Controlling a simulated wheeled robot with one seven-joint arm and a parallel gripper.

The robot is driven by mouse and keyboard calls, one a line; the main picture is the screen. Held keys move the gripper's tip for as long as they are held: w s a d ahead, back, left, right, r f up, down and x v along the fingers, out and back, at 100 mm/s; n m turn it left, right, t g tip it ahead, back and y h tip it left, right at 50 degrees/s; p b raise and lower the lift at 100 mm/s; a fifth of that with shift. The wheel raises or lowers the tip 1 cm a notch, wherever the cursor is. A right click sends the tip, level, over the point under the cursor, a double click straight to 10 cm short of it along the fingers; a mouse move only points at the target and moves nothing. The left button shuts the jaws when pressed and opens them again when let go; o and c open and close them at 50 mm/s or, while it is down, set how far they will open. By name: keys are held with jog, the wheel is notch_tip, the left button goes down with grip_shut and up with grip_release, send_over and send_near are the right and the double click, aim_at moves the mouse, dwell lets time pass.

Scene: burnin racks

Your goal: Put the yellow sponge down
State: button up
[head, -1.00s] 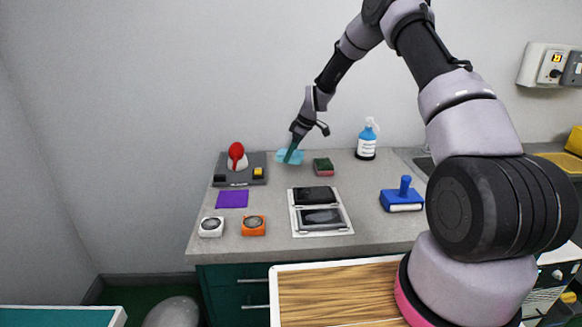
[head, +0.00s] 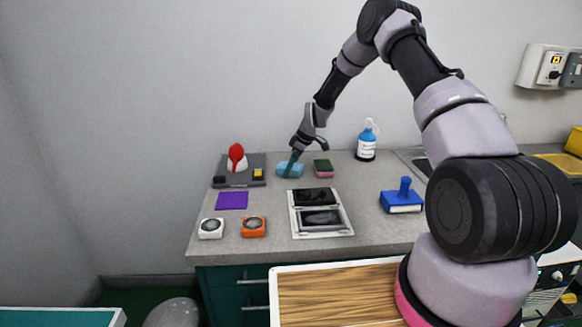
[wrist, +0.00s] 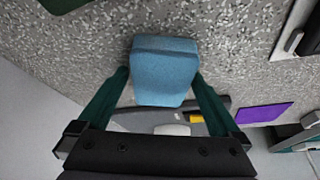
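A light blue sponge-like block (head: 289,170) is at the back of the grey counter (head: 270,205). It also shows in the wrist view (wrist: 165,70), between the two dark green fingers of my gripper (wrist: 163,80). The fingertips meet its two sides, so my gripper (head: 291,163) is shut on it. It is at or close above the counter top; I cannot tell if it touches. No yellow sponge is seen in my gripper. A yellow block (head: 574,141) stands at the far right edge, partly cut off; I cannot tell what it is.
A green and pink sponge (head: 323,168) lies just right of the blue block. A purple square (head: 232,200), a black-and-silver tray (head: 320,222), a spray bottle (head: 367,142) and a blue-handled tool (head: 402,197) stand around.

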jog(key=s+d+r+m+t+h, duration=0.1)
jog(key=s+d+r+m, duration=0.15)
jog(key=s+r, duration=0.6)
jog(key=s+d+r+m, duration=0.2)
jog(key=s+d+r, duration=0.15)
jog(key=r, duration=1.05)
jog(key=s+d+r+m+t+h, duration=0.1)
jog(key=s+d+r+m, duration=0.3)
jog(key=r, duration=0.8)
jog(key=s+d+r+m+t, duration=0.1)
jog(key=s+r+m, duration=0.1)
jog(key=s, duration=0.6)
jog(key=s+d+r+m+t, duration=0.1)
jog(key=s+m, duration=0.3)
jog(key=s, duration=0.5)
jog(key=s+d+r+m+t, duration=0.1)
jog(key=s+d+r+m, duration=0.2)
jog(key=s, duration=0.6)
jog(key=shift+d+r, duration=0.25)
jog(key=shift+r, duration=0.25)
jog(key=shift+w, duration=0.1)
